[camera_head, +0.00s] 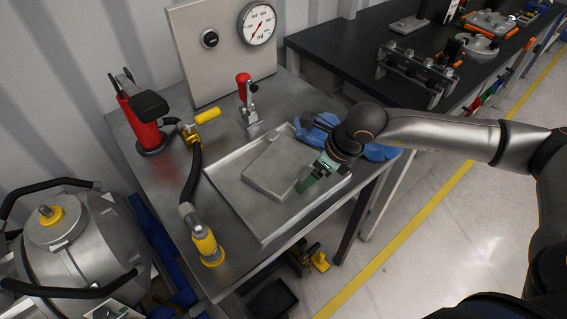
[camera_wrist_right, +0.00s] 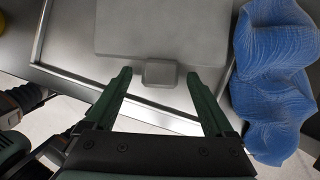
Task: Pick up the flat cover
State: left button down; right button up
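The flat cover (camera_head: 279,169) is a grey, thin, square plate with a small tab on one edge. It lies in a shallow metal tray (camera_head: 229,207) on the steel table. In the right wrist view the cover (camera_wrist_right: 160,35) is at the top, its tab (camera_wrist_right: 160,72) pointing toward my gripper. My right gripper (camera_head: 303,187) is over the tray at the cover's near right edge. In the wrist view its two fingers (camera_wrist_right: 160,88) are apart, either side of the tab's line, with nothing between them. My left gripper does not show.
A blue cloth or glove (camera_head: 380,152) lies right of the tray, near my right gripper; it also shows in the wrist view (camera_wrist_right: 272,75). A red-handled clamp (camera_head: 246,100), a pressure gauge panel (camera_head: 225,50) and a yellow-ended hose (camera_head: 207,247) stand around the tray.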

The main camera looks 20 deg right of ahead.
grip_shut()
dwell(0.5)
jog(key=shift+w+r, duration=0.15)
dwell(0.4)
